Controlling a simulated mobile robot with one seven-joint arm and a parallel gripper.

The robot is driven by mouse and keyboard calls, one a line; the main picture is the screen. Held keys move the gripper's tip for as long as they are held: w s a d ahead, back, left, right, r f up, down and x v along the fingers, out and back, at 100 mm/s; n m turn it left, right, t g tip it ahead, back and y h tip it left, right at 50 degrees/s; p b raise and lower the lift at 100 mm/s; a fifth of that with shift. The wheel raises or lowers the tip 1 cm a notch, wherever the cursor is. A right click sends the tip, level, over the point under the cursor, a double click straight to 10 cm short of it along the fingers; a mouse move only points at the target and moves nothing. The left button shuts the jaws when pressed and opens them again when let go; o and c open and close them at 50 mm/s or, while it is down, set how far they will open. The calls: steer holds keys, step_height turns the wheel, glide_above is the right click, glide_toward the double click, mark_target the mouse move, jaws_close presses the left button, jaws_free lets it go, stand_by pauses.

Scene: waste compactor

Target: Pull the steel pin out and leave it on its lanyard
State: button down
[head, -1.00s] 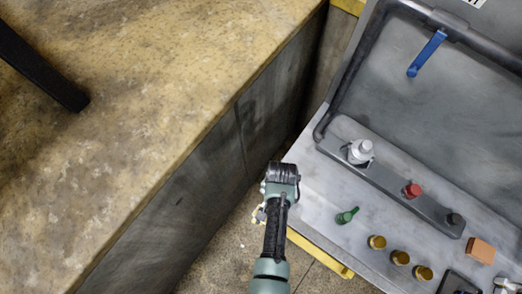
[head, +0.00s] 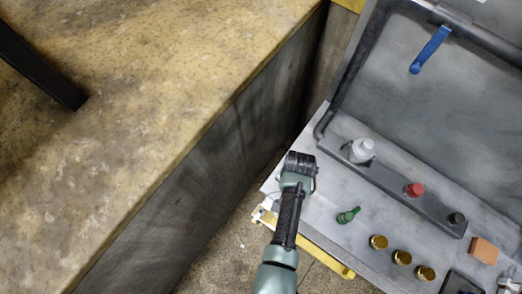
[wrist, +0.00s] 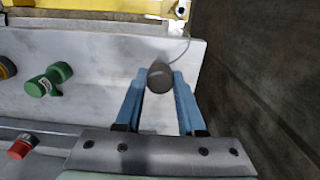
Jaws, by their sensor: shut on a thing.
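My gripper (wrist: 159,92) has its two blue fingers closed around a dark grey, round-ended steel pin (wrist: 159,76) in the wrist view. A thin wire lanyard (wrist: 186,48) curves up from beside the pin towards the panel's edge. In the head view my gripper (head: 300,163) is over the left end of the pale metal panel (head: 325,220). The pin and the fingertips are hidden there behind my wrist. I cannot tell whether the pin's lower end sits in a hole.
A green knob (head: 348,215) and several brass caps (head: 402,257) stand right of my gripper. Behind them a grey bar (head: 400,186) carries a white knob (head: 362,149), a red button (head: 414,189) and a black one. A blue lever (head: 430,50) hangs above. A concrete block (head: 150,120) lies left.

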steer(key=shift+w+d+b, duration=0.3)
steer(key=shift+d, duration=0.35)
steer(key=shift+w+d+b, duration=0.25)
steer(key=shift+w+d, duration=0.05)
steer(key=shift+d, duration=0.35)
steer(key=shift+w+d+b, duration=0.3)
steer(key=shift+d, duration=0.35)
steer(key=shift+f, duration=0.15)
steer(key=shift+f+b, duration=0.3)
steer(key=shift+c, duration=2.2)
jaws_free()
steer(key=shift+r, duration=0.1)
step_height(320, 180, up, 13)
steer(key=b, duration=0.1)
